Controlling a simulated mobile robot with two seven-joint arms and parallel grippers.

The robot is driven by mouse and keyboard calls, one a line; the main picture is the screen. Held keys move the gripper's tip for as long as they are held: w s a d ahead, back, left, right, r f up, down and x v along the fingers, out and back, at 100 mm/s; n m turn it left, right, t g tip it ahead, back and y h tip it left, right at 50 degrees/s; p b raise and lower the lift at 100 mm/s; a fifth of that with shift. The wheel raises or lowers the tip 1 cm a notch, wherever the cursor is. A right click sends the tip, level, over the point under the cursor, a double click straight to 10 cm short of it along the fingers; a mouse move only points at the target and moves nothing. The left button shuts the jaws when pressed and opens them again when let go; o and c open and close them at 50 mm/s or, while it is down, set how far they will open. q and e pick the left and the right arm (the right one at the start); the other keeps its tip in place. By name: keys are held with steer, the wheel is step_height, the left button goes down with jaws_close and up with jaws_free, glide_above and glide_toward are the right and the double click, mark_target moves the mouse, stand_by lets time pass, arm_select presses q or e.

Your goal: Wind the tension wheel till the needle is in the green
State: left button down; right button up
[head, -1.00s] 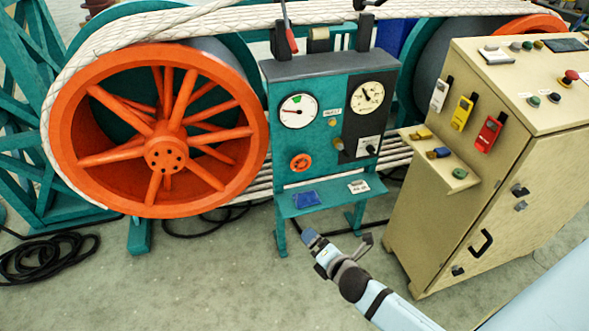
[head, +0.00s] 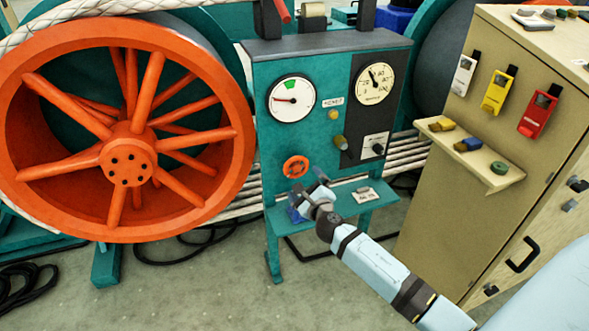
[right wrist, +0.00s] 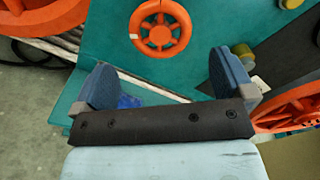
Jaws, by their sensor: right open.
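The tension wheel, a small orange handwheel (head: 296,167), sits low on the left of the teal panel (head: 268,132); it also shows at the top of the right wrist view (right wrist: 160,29). Above it is a white dial (head: 292,98) with a green sector at its top; its red needle points left, outside the green. My right gripper (head: 312,192) is just below and in front of the wheel, apart from it. In the right wrist view its blue fingers (right wrist: 170,82) are spread wide with nothing between them. My left gripper is not in view.
A second gauge (head: 374,84) and knobs (head: 340,142) are right of the wheel. A shelf (head: 345,201) with a small tag juts out below the panel. A big orange spoked reel (head: 128,155) stands left, a beige cabinet (head: 450,190) right.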

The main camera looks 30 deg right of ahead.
mark_target(296, 168)
steer(key=x, duration=0.4)
steer(key=shift+f+b, duration=0.1)
steer(key=shift+b, duration=0.3)
steer(key=b+x, duration=0.1)
steer(key=x, duration=0.3)
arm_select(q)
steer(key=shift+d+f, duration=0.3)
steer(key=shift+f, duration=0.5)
arm_select(e)
steer(key=shift+w+d, duration=0.1)
steer(key=shift+w, duration=0.5)
steer(key=c, duration=0.7)
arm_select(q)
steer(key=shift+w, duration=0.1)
arm_select(e)
steer(key=shift+o, duration=0.3)
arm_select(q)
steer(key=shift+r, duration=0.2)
arm_select(e)
steer(key=shift+m, duration=0.4)
